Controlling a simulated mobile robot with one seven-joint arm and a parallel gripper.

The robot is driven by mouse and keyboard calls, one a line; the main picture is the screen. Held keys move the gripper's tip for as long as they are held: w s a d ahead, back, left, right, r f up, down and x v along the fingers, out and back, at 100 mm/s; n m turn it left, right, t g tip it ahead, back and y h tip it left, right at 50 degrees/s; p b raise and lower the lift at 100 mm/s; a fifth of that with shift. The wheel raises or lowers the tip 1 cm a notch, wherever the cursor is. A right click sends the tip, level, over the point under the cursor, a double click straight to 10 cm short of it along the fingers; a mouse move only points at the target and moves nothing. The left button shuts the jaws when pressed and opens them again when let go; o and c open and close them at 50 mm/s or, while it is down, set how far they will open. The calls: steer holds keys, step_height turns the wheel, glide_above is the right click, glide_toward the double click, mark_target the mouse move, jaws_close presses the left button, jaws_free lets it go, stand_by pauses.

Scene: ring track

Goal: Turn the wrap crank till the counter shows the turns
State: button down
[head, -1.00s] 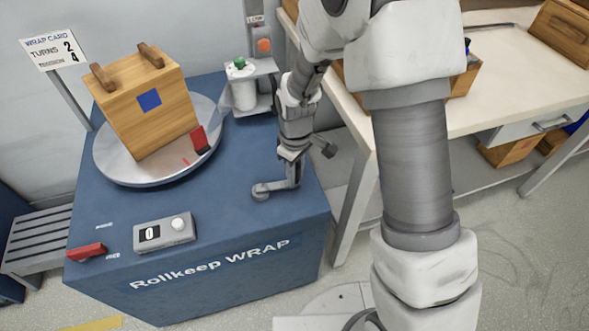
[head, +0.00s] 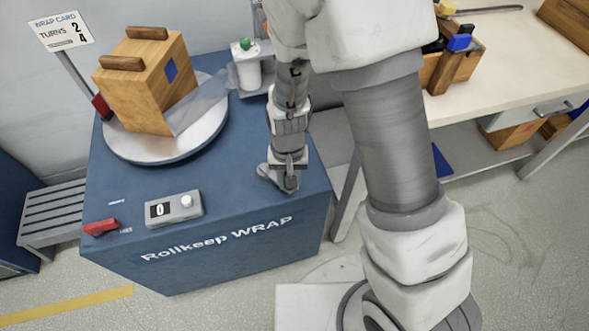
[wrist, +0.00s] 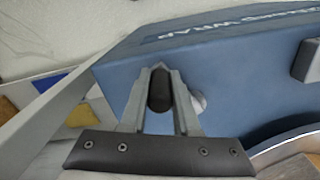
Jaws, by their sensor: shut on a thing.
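The wrap crank (head: 265,171) is a grey arm on the right part of the blue machine top (head: 235,175). My gripper (head: 284,183) is down at it. In the wrist view my gripper (wrist: 162,85) is shut on the crank's dark knob (wrist: 159,92). The counter (head: 158,210) on a grey box reads 0. The wrap card (head: 62,32) at the back left reads turns 2, with a 4 below. A wooden crate (head: 148,85) with two handles stands on the round turntable (head: 165,150). Clear film (head: 205,100) runs from the crate towards the roll (head: 247,72).
A red lever (head: 100,227) sits at the machine's front left, and a white button (head: 186,201) on the counter box. A workbench (head: 500,70) with a wooden tool box (head: 450,70) stands at the right. A slatted grey bench (head: 52,210) is at the left.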

steer(key=s+a+m+p, duration=0.1)
steer(key=m, duration=0.1)
steer(key=s+a+m+p, duration=0.1)
steer(key=shift+a+m, duration=0.4)
steer(key=shift+a+p, duration=0.35)
steer(key=shift+a, duration=0.3)
steer(key=c, duration=0.6)
jaws_free()
steer(key=shift+c, duration=0.2)
step_height(320, 180, up, 17)
steer(key=p, duration=0.6)
steer(key=shift+r, duration=0.2)
